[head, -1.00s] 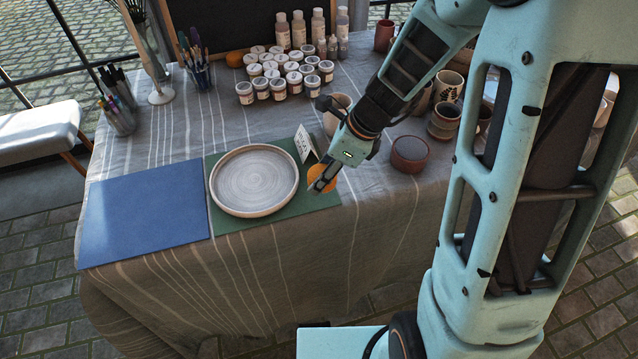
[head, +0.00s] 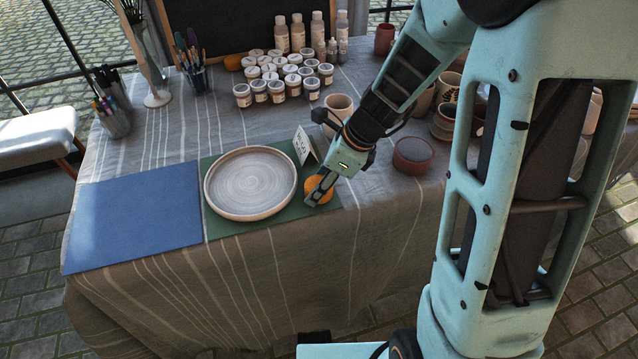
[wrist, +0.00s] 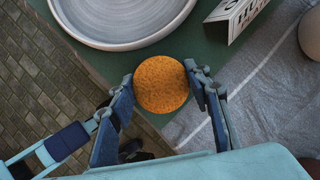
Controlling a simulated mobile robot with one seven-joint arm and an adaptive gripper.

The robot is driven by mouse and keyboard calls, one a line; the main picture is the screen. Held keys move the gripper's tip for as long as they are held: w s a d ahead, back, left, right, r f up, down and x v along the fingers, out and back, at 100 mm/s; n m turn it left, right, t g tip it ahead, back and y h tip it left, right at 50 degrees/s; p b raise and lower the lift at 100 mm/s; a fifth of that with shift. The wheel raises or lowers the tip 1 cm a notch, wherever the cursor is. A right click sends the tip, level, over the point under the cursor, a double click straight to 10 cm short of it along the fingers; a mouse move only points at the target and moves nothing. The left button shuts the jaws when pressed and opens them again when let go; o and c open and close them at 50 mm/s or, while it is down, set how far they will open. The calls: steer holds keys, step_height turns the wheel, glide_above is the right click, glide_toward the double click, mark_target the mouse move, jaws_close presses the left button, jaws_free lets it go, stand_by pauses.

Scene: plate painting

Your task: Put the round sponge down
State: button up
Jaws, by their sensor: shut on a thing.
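The round orange sponge (wrist: 161,84) is between the two fingers of my gripper (wrist: 161,90) in the wrist view, with a finger against each side. In the head view the sponge (head: 318,191) shows partly behind my gripper (head: 316,196), over the right front part of the green mat (head: 222,229). Whether the sponge touches the mat is hard to tell. The round grey plate (head: 250,183) lies on the green mat just left of the sponge. A small white folded card (head: 306,146) stands behind it.
A blue mat (head: 133,218) lies left of the green one. A reddish-brown pot (head: 412,158) and a beige cup (head: 338,108) stand to the right and behind. Several paint jars (head: 277,88) fill the back. The table's front edge (wrist: 104,88) is close to the sponge.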

steer(key=o, duration=1)
steer(key=shift+o, duration=0.2)
steer(key=shift+d+r+p, duration=0.15)
steer(key=shift+r+p, duration=0.2)
steer(key=shift+r, duration=0.15)
steer(key=p+v, duration=0.3)
steer(key=v, duration=0.8)
steer(key=shift+r, duration=0.2)
